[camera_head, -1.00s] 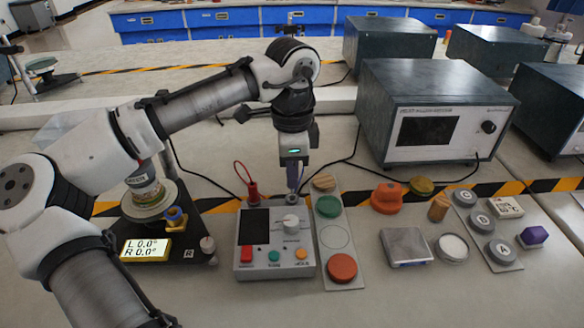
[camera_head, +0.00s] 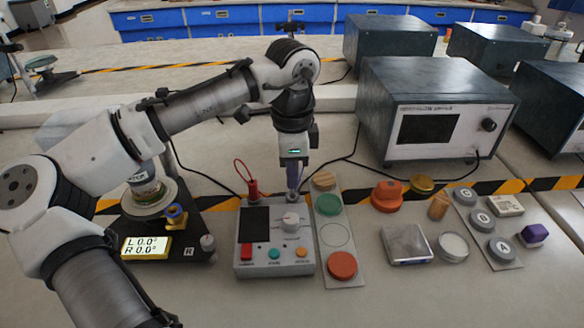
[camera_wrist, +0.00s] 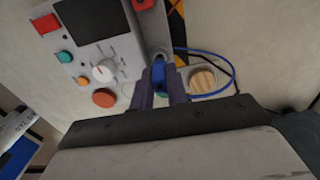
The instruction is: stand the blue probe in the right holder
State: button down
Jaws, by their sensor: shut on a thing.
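My gripper (camera_head: 293,187) is shut on the blue probe (camera_wrist: 158,76) and points down at the back right corner of the grey meter box (camera_head: 262,272). In the wrist view the blue probe shows between the two purple-grey fingers (camera_wrist: 159,90), with a blue cable (camera_wrist: 212,54) looping away beside it. The fingers hide most of the probe. A red probe (camera_head: 253,189) with a red cable stands upright at the box's back left.
A strip with a green disc (camera_head: 328,205), an empty ring and an orange-red disc (camera_head: 342,265) lies right of the box. A wooden disc (camera_head: 323,181) is close beside my gripper. A large dark instrument (camera_head: 430,115) stands behind right. Black cables cross the bench.

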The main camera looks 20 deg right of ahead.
jog(key=shift+f+b, duration=0.4)
jog(key=shift+f, duration=1)
dwell(1.4)
jog(key=c, duration=1.3)
grip_release()
jog(key=shift+o, duration=0.5)
jog(key=shift+o, duration=0.7)
notch_tip(320, 180, up, 8)
jog(key=p, duration=0.8)
jog(key=shift+f, duration=0.25)
